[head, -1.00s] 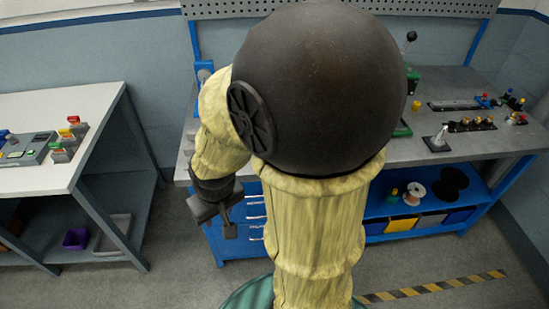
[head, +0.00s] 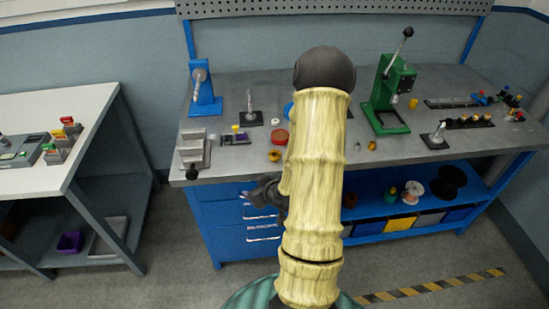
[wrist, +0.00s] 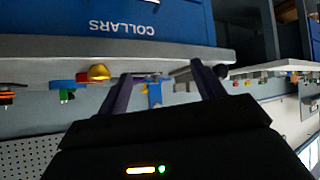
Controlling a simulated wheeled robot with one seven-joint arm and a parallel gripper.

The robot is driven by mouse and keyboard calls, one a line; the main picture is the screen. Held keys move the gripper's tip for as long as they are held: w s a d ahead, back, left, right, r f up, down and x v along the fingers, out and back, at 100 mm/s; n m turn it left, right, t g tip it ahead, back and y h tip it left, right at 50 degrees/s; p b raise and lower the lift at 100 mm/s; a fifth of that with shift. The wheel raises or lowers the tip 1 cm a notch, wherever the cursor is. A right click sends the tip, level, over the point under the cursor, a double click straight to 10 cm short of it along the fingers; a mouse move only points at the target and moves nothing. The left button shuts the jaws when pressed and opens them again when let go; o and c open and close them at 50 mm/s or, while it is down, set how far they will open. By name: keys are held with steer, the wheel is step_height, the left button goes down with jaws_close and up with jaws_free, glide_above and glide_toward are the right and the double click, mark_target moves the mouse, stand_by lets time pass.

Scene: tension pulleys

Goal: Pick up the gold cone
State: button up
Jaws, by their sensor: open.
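A small gold, rounded piece (head: 274,155), which looks like the gold cone, sits near the front edge of the grey bench, in front of a red round part (head: 281,137). The upside-down wrist view shows a gold dome (wrist: 98,72) at the bench edge, left of my fingers. A second small gold-brown piece (head: 372,145) stands further right on the bench; I cannot tell its shape well. My gripper (head: 265,192) is in front of the blue drawers, below the bench top, partly hidden by my arm. In the wrist view my gripper (wrist: 163,82) is open with nothing between its fingers.
On the bench (head: 235,170) stand a grey vise (head: 194,150), a blue stand (head: 204,92), a post on a black base (head: 249,110) and a green lever press (head: 390,95). My arm hides the bench middle. A white table (head: 60,110) is at left.

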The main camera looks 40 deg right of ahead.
steer(key=s+d+m+t+h, duration=0.4)
steer(key=s+d+t, duration=0.1)
steer(key=d, duration=0.3)
steer(key=shift+d+f+h+b, duration=0.3)
steer(key=shift+f+h+b, duration=0.1)
steer(key=shift+f+b, duration=0.15)
steer(key=shift+b, duration=0.15)
steer(key=b, duration=0.4)
glide_toward(276, 158)
steer(key=x, duration=0.6)
steer(key=shift+w, duration=0.3)
steer(key=shift+w+d+f, duration=0.15)
steer(key=shift+w, duration=0.1)
